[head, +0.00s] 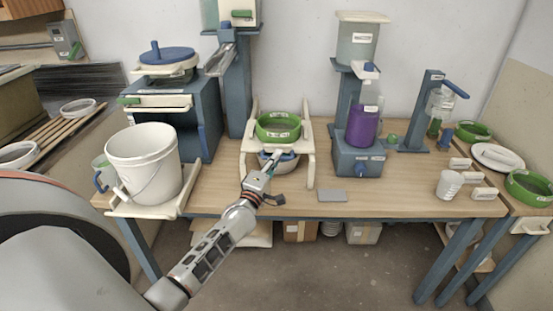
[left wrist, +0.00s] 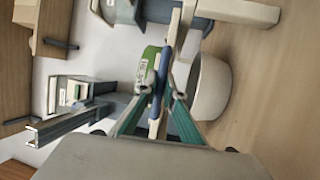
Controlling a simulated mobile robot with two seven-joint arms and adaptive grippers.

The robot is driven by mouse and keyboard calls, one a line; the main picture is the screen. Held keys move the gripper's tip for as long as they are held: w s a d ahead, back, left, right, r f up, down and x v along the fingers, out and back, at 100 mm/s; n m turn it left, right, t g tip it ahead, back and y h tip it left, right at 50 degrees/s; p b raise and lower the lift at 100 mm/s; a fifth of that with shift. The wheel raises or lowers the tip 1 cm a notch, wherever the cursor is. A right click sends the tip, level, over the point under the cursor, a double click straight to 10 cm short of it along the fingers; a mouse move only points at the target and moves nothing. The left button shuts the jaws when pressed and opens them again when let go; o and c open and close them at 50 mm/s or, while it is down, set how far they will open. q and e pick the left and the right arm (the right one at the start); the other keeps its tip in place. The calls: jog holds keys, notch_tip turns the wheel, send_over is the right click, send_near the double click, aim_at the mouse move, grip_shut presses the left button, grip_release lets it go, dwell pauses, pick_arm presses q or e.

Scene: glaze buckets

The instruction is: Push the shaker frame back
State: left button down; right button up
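The shaker frame (head: 308,146), cream with a blue front bar, stands at the middle of the bench near its front edge. A green sieve (head: 278,127) sits on top of it. A white bowl (head: 285,166) is under the sieve, partly hidden by the frame; it also shows in the left wrist view (left wrist: 212,88). My left gripper (head: 270,165) reaches in from the front to the frame's bar. In the left wrist view its teal fingers (left wrist: 163,95) lie on both sides of the blue and cream bar, closed on it. My right gripper is not in view.
A white bucket (head: 145,160) stands left on a cream board. A blue stand with a purple container (head: 362,126) is to the right. A grey plate (head: 332,195) lies near the front edge. A blue column (head: 237,85) rises behind the frame on the left. Bare bench (head: 405,190) lies to the right.

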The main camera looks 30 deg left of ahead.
aim_at(277, 145)
pick_arm(q)
jog(key=w+a+b, duration=0.1)
jog(key=w, duration=0.1)
jog(key=w+a+b, duration=0.1)
jog(key=w, duration=0.1)
jog(key=w+a+b, duration=0.1)
jog(key=w+a, duration=0.1)
jog(key=shift+w+f, duration=0.25)
jog(key=shift+w+a+r+b, duration=0.15)
jog(key=shift+w+a+b, duration=0.05)
jog(key=shift+w+b, duration=0.2)
jog(key=c, duration=2.1)
grip_release()
jog(key=shift+r, duration=0.1)
jog(key=shift+c, duration=0.2)
jog(key=shift+s, duration=0.15)
jog(key=v, duration=1.1)
jog(key=shift+s, duration=0.35)
